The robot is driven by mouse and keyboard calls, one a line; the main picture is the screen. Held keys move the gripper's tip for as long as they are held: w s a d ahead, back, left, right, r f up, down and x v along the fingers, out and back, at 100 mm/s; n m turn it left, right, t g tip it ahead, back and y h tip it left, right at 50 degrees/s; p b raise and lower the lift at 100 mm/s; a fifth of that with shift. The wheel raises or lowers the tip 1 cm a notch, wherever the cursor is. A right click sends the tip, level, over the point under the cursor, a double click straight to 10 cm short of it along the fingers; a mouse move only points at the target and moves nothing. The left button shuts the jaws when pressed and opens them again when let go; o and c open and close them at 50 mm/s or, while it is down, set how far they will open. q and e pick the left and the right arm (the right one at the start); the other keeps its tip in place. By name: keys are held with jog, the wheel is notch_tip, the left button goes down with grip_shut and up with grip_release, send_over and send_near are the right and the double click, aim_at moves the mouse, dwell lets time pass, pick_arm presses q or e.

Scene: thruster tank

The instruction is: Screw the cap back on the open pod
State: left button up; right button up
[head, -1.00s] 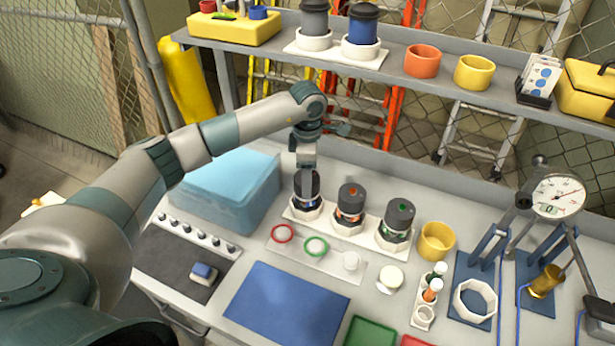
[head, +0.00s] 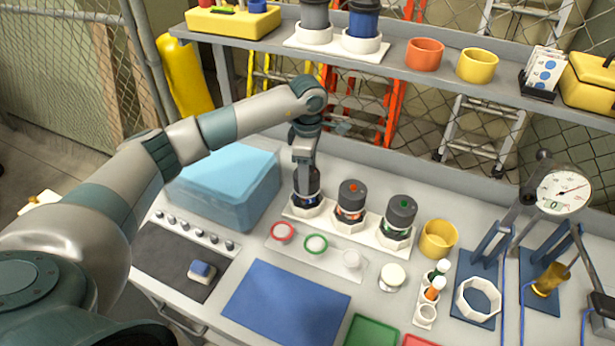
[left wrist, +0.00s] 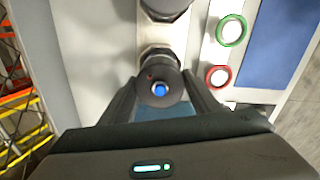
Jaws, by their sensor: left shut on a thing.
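The left pod (head: 306,208) stands upright in the white rack (head: 345,230), at its left end. A dark cap with a blue centre (left wrist: 160,89) is between the fingers of my left gripper (left wrist: 159,92) in the left wrist view. My left gripper also shows in the head view (head: 306,186), pointing down over the left pod and shut on the cap. The cap appears to be at the pod's top; its seating is hidden. The red-marked pod (head: 351,200) and green-marked pod (head: 398,218) stand beside it, both with dark caps. My right gripper is not in view.
A blue translucent bin (head: 225,190) stands left of the rack. A clear plate with a red ring (head: 283,232) and a green ring (head: 316,244) lies in front. A yellow cup (head: 438,240) and gauge stand (head: 565,190) are at right. The blue mat (head: 287,303) is bare.

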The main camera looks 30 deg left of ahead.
pick_arm(q)
jog(key=shift+f+m+b, duration=0.1)
jog(key=shift+m+b, duration=2.1)
jog(key=shift+m, duration=0.2)
jog(key=shift+m+b, duration=1.7)
jog(key=shift+m, duration=0.3)
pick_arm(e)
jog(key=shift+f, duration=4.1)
pick_arm(q)
jog(key=shift+m+b, duration=0.5)
jog(key=shift+m, duration=0.1)
jog(key=shift+m+b, duration=0.6)
jog(key=shift+m, duration=0.2)
jog(key=shift+m+b, duration=0.55)
jog(key=shift+m, duration=0.25)
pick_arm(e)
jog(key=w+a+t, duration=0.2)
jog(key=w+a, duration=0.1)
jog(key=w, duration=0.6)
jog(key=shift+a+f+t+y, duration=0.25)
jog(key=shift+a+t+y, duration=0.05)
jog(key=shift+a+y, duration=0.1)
